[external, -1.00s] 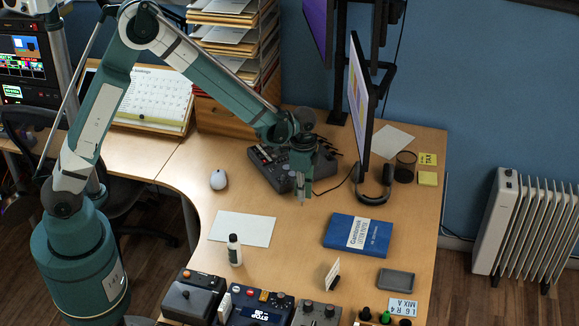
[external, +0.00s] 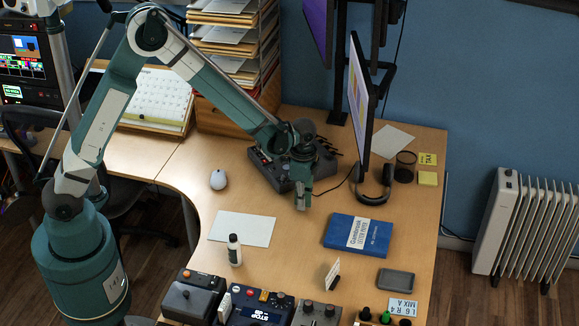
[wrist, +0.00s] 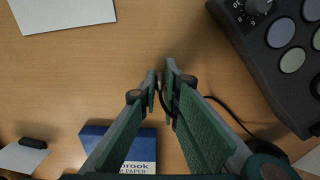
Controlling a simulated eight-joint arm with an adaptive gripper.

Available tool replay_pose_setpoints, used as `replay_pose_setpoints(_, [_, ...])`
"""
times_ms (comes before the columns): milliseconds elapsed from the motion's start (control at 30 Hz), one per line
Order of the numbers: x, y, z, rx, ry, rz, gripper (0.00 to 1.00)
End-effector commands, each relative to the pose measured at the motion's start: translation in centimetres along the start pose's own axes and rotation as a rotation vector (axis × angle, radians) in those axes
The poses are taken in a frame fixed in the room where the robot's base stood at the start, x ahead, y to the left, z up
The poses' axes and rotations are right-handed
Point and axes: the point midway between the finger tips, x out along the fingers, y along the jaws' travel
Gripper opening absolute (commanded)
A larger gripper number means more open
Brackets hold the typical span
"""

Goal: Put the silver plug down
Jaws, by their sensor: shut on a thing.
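My gripper (external: 301,205) points down above the wooden desk, in front of the dark control panel. In the wrist view my gripper's fingertips (wrist: 161,82) are nearly together and shut on the silver plug (wrist: 158,84), of which only a tiny part shows between them. The plug is too small to make out in the external view. A black cable (wrist: 228,110) shows behind the fingers and runs off to the right. I cannot tell whether the plug touches the desk (wrist: 150,40).
The control panel (external: 262,165) stands behind my gripper. A blue paper pack (external: 343,232) lies to the right, a white sheet (external: 240,228) and a small bottle (external: 234,250) to the left. Headphones (external: 373,198) stand under the monitor (external: 357,100). Bare desk lies in front.

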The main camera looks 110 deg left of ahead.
Motion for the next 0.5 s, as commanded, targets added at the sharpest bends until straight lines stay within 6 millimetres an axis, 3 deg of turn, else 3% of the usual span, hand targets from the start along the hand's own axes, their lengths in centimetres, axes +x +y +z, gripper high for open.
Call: replay_pose_setpoints(500, [0.86,0.0,0.0,0.0,0.0,0.0,0.0])
